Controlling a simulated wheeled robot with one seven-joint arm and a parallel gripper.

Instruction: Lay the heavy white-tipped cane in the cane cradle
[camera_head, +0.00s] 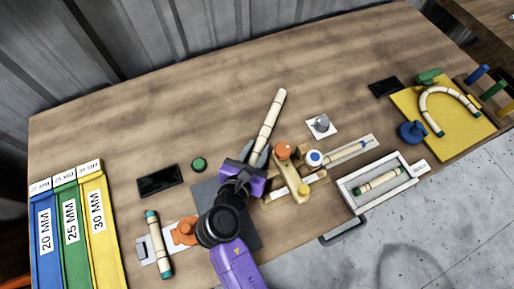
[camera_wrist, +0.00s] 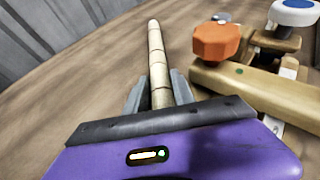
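The pale segmented cane (camera_head: 269,119) has a plain whitish far end and no coloured tip. It slants away from my gripper (camera_head: 252,165) toward the back of the table. In the wrist view the cane (camera_wrist: 157,58) runs between the two grey fingers (camera_wrist: 155,92), which close on its sides. Its near end is hidden behind the purple gripper body. I cannot tell whether it touches the table. A white-framed tray (camera_head: 347,196) at the right holds a green-tipped cane (camera_head: 380,182). No readable label shows which holder is the cane cradle.
A wooden jig (camera_head: 291,181) with an orange knob (camera_wrist: 216,42) stands close right of my gripper. A teal-tipped cane (camera_head: 159,245) lies at left front by colored size bins (camera_head: 71,228). A yellow board (camera_head: 455,122) holds a bent cane. The table's back middle is clear.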

